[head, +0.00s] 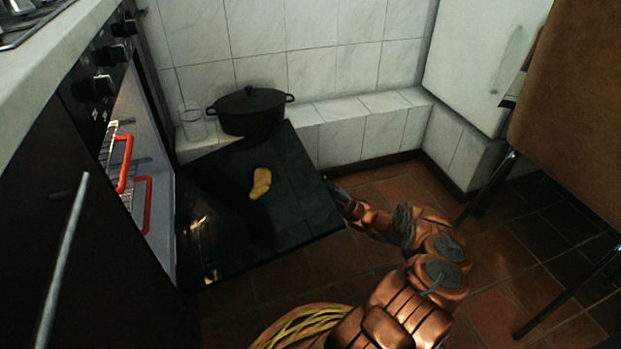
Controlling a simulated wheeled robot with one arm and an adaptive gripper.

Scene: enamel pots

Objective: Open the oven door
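The oven (130,163) stands at the left with its front open. The oven door (225,225) is a dark glossy panel. It is swung down and reaches out to the right from the oven front, close to level. My arm comes from the lower right to the door's far right edge. My gripper (341,199) is at that edge, and its fingers are mostly hidden by the door. I cannot tell whether it touches or grips the door. Red-edged racks (124,165) show inside the oven. A yellow lumpy shape (261,183) shows on the door.
A black lidded pot (250,112) and a clear glass (193,122) stand on the tiled ledge (345,110) behind the door. Black knobs (104,86) are above the opening. A brown chair or table (570,110) with metal legs stands at right. The tiled floor between is clear.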

